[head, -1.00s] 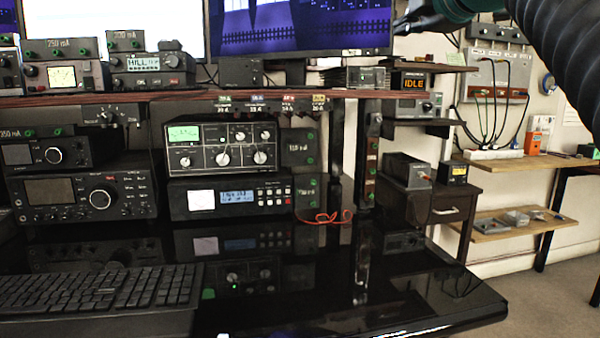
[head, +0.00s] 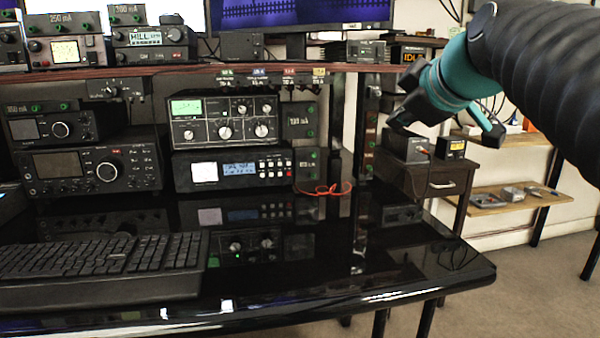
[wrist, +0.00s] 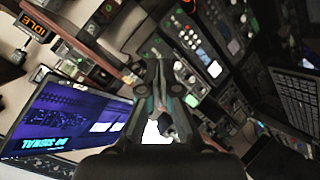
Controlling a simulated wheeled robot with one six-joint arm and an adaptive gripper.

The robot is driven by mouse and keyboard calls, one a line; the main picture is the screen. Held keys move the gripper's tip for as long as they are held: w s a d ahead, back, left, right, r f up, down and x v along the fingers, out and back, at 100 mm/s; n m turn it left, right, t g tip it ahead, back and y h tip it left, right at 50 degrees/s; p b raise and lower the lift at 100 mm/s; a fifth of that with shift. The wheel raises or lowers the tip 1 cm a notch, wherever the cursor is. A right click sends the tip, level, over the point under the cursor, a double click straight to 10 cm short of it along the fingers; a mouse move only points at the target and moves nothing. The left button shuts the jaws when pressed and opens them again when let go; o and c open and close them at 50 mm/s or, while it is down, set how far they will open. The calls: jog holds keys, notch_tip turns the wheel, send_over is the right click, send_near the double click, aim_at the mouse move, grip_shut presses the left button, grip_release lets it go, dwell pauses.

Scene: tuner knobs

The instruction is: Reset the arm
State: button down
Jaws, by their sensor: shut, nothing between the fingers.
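My arm reaches in from the upper right of the head view, with a teal wrist section. My gripper (head: 402,118) is shut and empty, in the air right of the desk radios, and looks dark against the grey box behind it. In the wrist view my gripper (wrist: 157,62) points up the picture with its fingers together. The tuner with a green meter and several white knobs (head: 226,119) sits under the shelf. My gripper is well apart from it.
A radio with a blue display (head: 232,168) is under the tuner. Older radios (head: 95,170) stand at left, and a keyboard (head: 100,258) lies in front. The glossy black desk (head: 330,265) is bare at centre right. A wooden side cabinet (head: 440,183) stands behind its right end.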

jog(key=s+f+m+g, duration=0.2)
jog(key=s+f+m, duration=0.2)
jog(key=f, duration=0.7)
jog(key=s+f+m+g+h, duration=0.1)
jog(key=s+f+m, duration=0.3)
jog(key=s+f, duration=0.5)
jog(key=s+f+m+g+h, duration=0.1)
jog(key=s+f+m+g, duration=0.2)
jog(key=f, duration=1)
jog(key=s+m, duration=0.1)
jog(key=s, duration=0.2)
jog(key=shift+s+f, duration=0.4)
jog(key=shift+a, duration=0.1)
